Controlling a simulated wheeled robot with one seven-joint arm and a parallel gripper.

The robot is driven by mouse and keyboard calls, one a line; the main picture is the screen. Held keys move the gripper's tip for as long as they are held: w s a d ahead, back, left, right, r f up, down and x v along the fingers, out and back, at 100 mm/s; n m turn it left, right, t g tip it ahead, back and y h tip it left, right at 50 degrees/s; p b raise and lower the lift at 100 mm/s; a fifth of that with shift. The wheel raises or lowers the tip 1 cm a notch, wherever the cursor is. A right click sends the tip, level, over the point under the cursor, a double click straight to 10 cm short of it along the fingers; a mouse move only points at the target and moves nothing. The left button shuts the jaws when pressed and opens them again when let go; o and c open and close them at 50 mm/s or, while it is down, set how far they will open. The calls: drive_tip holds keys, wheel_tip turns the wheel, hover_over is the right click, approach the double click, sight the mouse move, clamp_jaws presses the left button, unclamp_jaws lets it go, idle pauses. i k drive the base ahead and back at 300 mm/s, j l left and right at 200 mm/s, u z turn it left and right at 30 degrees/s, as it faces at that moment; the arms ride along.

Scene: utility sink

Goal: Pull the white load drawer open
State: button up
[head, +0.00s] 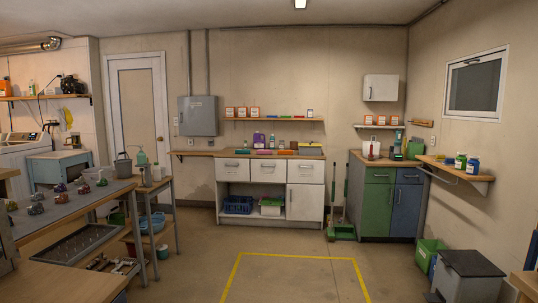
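A white cabinet (269,196) with a wooden top stands against the back wall. Under its top are three white drawers side by side: left (232,173), middle (268,174) and right (305,175). Each looks closed and has a small handle on its front. I cannot read any label that tells which one is the load drawer. My gripper is not in view.
A yellow floor outline (297,255) lies before the white cabinet, with clear floor inside it. A grey workbench (72,213) fills the left. A green-and-blue cabinet (378,205), green broom (344,183) and grey bin (468,272) stand to the right.

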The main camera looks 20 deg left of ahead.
sight(226, 169)
drive_tip(key=i+j+u, duration=0.1)
drive_tip(key=i+u, duration=0.45)
drive_tip(key=i, duration=1.95)
drive_tip(key=i+u, duration=0.15)
drive_tip(key=i, duration=0.5)
drive_tip(key=i+l+u, duration=0.1)
drive_tip(key=i, duration=0.55)
drive_tip(key=i+l+u, duration=0.15)
drive_tip(key=i, duration=0.55)
drive_tip(key=i+l+u, duration=0.1)
drive_tip(key=i+u, duration=0.4)
drive_tip(key=i, duration=1.65)
drive_tip(key=i+j+z, duration=0.2)
drive_tip(key=i, duration=0.7)
drive_tip(key=l, duration=0.15)
